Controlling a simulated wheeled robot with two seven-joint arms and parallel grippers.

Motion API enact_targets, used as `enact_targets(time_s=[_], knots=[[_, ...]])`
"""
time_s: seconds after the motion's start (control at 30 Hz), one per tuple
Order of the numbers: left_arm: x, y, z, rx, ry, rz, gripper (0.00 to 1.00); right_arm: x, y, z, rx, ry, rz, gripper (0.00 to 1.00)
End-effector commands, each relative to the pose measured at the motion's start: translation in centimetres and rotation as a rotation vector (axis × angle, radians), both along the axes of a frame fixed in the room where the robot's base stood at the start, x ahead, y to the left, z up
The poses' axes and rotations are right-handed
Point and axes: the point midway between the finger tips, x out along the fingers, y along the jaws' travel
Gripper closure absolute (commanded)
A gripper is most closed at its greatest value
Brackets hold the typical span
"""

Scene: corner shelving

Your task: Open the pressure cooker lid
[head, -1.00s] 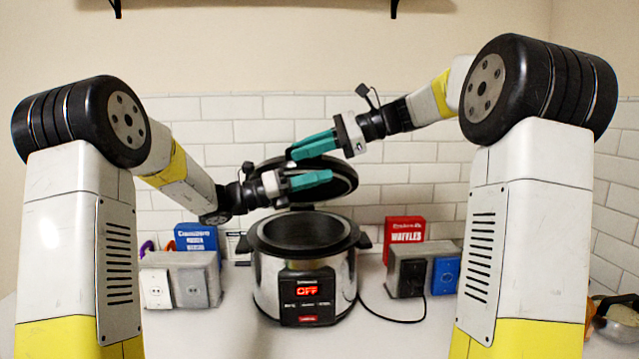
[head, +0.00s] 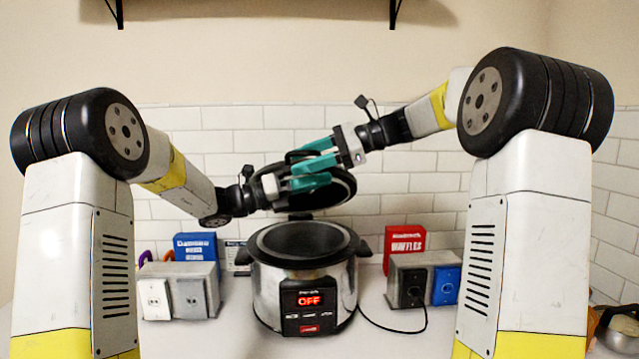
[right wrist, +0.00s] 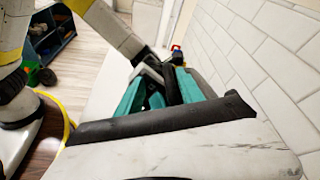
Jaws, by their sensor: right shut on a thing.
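The pressure cooker (head: 265,290) stands open on the counter, a silver pot with a black rim and a red "OFF" display. Its round black lid (head: 342,190) is off the pot, tilted nearly upright above and behind it. My right gripper (head: 312,155) is at the lid's front; its teal fingers (right wrist: 165,85) are closed on dark material, which I take to be the lid. My left gripper (head: 312,182) is just below, in front of the lid; its fingers overlap the other gripper, so its opening and contact are unclear.
Grey socket boxes (head: 180,290) and (head: 408,280) flank the cooker. A blue box (head: 196,247) and a red waffles box (head: 404,240) stand behind them. A black cord (head: 395,330) runs from cooker to right socket. A tiled wall (head: 400,180) is close behind.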

Motion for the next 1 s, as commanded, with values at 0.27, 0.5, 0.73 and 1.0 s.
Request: enact_targets(time_s=[0.27,0.5,0.73,1.0], knots=[[0.1,0.1,0.4,-0.007,-0.005,0.004,1.0,-0.4,-2.8,0.7,-0.004,0.003,-0.002,0.66],[0.2,0.2,0.3,-0.005,-0.004,0.006,1.0,-1.0,-7.9,2.5,-0.003,0.002,-0.006,0.66],[0.1,0.1,0.2,-0.005,-0.002,0.004,1.0,-1.4,-10.8,3.6,-0.001,0.001,-0.002,0.66],[0.0,0.0,0.1,-0.002,0.0,0.002,1.0,-3.7,-9.8,2.7,-0.103,-0.067,0.003,0.66]])
